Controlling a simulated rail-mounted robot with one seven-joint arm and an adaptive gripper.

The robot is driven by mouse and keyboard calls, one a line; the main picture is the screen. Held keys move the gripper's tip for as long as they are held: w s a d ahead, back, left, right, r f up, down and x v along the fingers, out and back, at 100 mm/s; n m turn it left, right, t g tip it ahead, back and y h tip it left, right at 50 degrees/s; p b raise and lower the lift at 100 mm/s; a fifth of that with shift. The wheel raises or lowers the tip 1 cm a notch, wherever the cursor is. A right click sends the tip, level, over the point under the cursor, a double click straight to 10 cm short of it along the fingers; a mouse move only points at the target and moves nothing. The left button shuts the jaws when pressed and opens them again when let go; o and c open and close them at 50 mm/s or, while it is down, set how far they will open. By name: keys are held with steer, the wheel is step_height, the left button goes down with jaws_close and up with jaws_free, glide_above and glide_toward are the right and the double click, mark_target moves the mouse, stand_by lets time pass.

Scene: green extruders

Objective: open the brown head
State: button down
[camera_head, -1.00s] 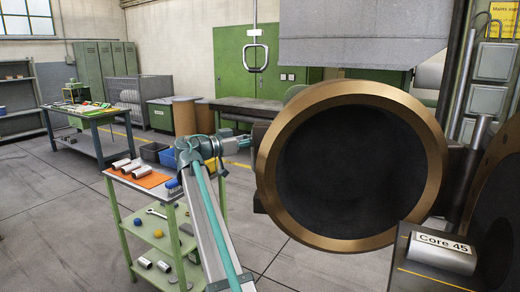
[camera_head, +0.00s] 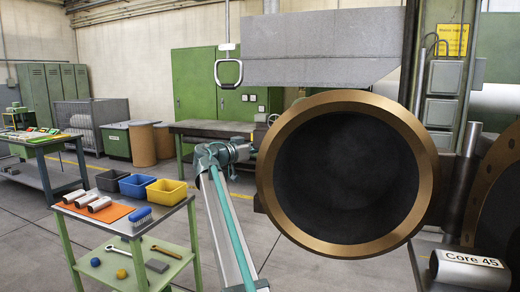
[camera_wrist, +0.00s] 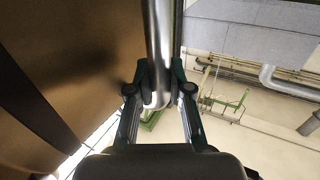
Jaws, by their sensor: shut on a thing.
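The brown head (camera_head: 427,170) is a large round piece with a bronze-brown rim and a dark, hollow inside, at the centre right of the head view. Its open face is turned toward me. My gripper (camera_head: 250,150) is at the left side of its rim, and its fingers are too small to make out there. In the wrist view my gripper (camera_wrist: 160,88) is shut on a shiny metal bar handle (camera_wrist: 160,35). The brown surface of the head (camera_wrist: 70,60) fills the left of that view, close beside the bar. Where the bar joins the head is hidden.
A green cart (camera_head: 150,235) with bins, a brush and tools stands left of my arm. A metal cylinder marked Core 45 (camera_head: 468,270) lies at the lower right. Grey floor is open between the cart and tables.

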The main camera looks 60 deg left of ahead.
steer(key=c, duration=1.1)
jaws_free()
steer(key=shift+o, duration=0.2)
steer(key=v, duration=1.2)
